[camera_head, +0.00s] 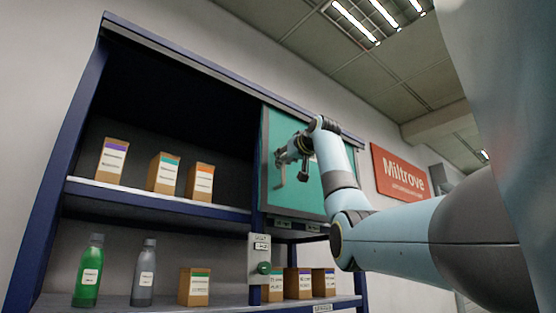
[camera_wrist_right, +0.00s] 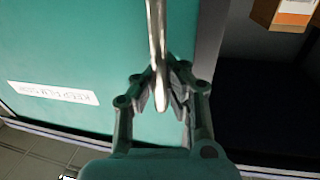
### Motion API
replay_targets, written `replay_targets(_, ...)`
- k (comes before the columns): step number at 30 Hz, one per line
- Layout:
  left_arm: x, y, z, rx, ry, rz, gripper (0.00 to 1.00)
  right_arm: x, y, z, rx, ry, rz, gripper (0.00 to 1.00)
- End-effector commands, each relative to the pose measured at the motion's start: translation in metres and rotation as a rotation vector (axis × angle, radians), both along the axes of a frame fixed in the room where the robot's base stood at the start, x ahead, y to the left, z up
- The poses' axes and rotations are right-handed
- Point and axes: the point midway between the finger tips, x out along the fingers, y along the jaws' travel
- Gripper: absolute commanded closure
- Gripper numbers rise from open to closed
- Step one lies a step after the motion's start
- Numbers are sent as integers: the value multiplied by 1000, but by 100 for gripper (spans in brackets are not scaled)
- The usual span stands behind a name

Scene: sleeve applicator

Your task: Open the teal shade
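The teal shade (camera_head: 291,190) covers the upper right bay of the blue shelf unit. It also fills much of the right wrist view (camera_wrist_right: 70,45), where a white label with upside-down print is on it. A pale metal bar handle (camera_wrist_right: 155,35) stands out from the shade near its left edge. My right gripper (camera_wrist_right: 163,88) is drawn in close around this bar, one finger on each side. In the head view the right gripper (camera_head: 287,165) is in front of the shade's left part. Fine contact is hard to see. My left gripper is not in view.
The upper left bay is open, with several cartons (camera_head: 164,173) on its blue shelf (camera_head: 160,203). Below stand a green bottle (camera_head: 88,272), a grey bottle (camera_head: 143,274) and more cartons (camera_head: 194,287). A red sign (camera_head: 402,172) is on the wall.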

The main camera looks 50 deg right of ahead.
Motion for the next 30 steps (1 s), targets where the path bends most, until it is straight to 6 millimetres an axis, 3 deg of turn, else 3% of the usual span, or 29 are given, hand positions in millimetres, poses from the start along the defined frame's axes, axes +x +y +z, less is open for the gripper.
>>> replay_targets(6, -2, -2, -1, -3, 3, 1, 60, 0, -1, -2, 0, 5, -3, 100)
replay_targets(15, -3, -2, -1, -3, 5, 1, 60, 0, 0, -1, 0, 2, -2, 64)
replay_targets(24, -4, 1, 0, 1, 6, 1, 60, -3, 1, 0, -1, 0, -1, 64)
replay_targets(30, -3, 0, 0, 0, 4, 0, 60, -27, 12, 0, -4, 1, -4, 64)
